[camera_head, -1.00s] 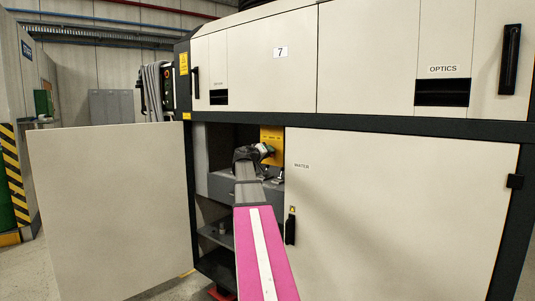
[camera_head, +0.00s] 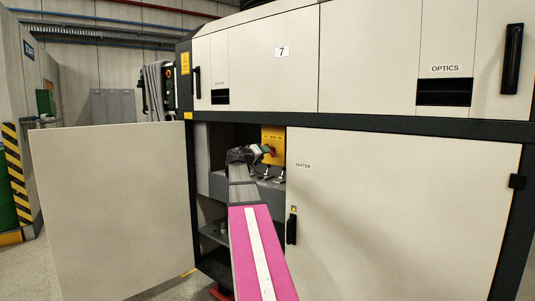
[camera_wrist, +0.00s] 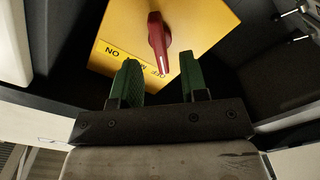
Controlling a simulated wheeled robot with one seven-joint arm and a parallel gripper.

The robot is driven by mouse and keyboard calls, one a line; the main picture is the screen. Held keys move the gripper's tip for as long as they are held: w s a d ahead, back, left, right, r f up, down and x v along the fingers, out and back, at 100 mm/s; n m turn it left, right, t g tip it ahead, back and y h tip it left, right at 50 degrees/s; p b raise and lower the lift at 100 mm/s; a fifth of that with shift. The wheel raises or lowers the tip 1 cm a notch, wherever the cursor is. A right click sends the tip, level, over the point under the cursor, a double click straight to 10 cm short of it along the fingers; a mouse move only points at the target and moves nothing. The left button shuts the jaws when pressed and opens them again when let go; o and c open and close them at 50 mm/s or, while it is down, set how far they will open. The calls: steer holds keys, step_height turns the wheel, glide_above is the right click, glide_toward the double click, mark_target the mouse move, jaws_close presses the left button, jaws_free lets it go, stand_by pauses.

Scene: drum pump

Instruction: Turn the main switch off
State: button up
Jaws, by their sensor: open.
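The main switch is a red handle (camera_wrist: 158,42) on a yellow panel (camera_wrist: 205,22) in the wrist view. My gripper (camera_head: 258,152) also shows in the head view.
An open cabinet door (camera_head: 110,200) stands to the left of the bay. A closed door marked WATER (camera_head: 400,210) bounds it on the right. Grey shelving and small levers (camera_head: 274,173) lie around my arm. A dark rail (camera_head: 380,124) runs above the bay.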

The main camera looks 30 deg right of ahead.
steer(key=v, duration=0.6)
steer(key=shift+f, duration=0.1)
stand_by(0.3)
